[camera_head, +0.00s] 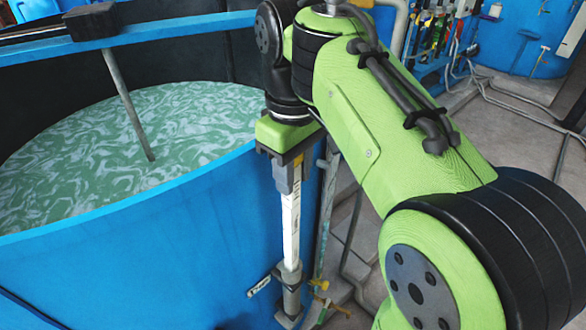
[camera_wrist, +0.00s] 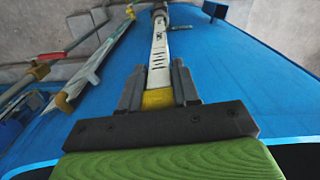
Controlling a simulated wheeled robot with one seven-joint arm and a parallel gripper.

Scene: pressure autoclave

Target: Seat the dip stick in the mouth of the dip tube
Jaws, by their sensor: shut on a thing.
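The dip stick (camera_head: 291,225) is a white rod with dark markings, upright along the outside of the blue tank in the head view. My gripper (camera_head: 290,178) is shut on its upper end. In the wrist view my gripper (camera_wrist: 158,84) holds the stick's yellow part between its fingers, and the white marked shaft (camera_wrist: 160,50) runs away from me. The dip tube (camera_head: 291,285) is a grey upright pipe with a collar, low on the tank's side. The stick's lower end meets the collar; how deep it sits inside is hidden.
The blue tank (camera_head: 140,265) with swirling green liquid (camera_head: 200,125) fills the left. Pipes run along the floor at right; tools hang behind.

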